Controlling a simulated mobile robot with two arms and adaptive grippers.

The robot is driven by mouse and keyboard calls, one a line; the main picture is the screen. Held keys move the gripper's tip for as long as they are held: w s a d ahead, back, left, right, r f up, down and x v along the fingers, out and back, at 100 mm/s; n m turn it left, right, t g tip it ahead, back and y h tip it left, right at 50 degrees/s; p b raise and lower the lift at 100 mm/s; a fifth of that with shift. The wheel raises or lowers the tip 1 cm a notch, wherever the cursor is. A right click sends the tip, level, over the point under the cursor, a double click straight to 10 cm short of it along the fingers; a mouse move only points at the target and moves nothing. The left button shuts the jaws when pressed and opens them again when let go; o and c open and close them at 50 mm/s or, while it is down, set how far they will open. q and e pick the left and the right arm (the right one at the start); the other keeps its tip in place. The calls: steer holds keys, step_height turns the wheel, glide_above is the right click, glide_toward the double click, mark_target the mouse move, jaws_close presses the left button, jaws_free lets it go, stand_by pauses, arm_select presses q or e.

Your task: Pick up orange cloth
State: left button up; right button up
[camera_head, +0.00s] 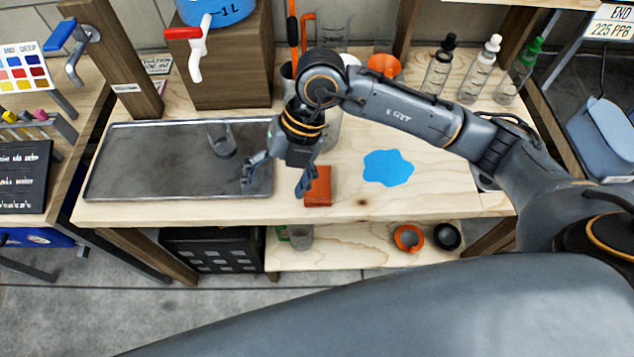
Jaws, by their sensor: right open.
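A small orange-brown folded cloth (319,188) lies on the wooden bench top, near its front edge and right of the grey tray. My right gripper (274,188) points down just left of the cloth, with its fingers spread wide and nothing between them. One finger is over the tray's right end; the other is close by the cloth's left edge and overlaps it slightly in the picture. I cannot tell whether it touches. My left gripper is not in view.
A clear glass (222,140) stands on the grey tray (130,190). A blue flat patch (388,168) lies right of the cloth. Several bottles (481,70) stand at the back right. A wooden block (230,70) and a blue-topped container (222,10) are at the back left.

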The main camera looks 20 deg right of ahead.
steer(key=w+d+m+t+h, duration=0.15)
steer(key=w+d+h, duration=0.3)
steer(key=d, duration=0.45)
steer(key=p, duration=0.2)
glide_above(317, 186)
steer(key=s, duration=0.1)
steer(key=shift+m+h, duration=0.25)
step_height(317, 186, down, 8)
steer(key=shift+s+d+f, duration=0.1)
steer(key=shift+s+d, duration=0.05)
steer(key=shift+w+f+p, duration=0.2)
steer(key=shift+f+p, duration=0.05)
steer(key=shift+f, duration=0.7)
steer(key=shift+w+f+p, duration=0.2)
steer(key=shift+f, duration=0.8)
steer(key=shift+w+f+p, duration=0.2)
steer(key=shift+f+p, duration=0.05)
steer(key=shift+f, duration=0.7)
steer(key=c, duration=1.2)
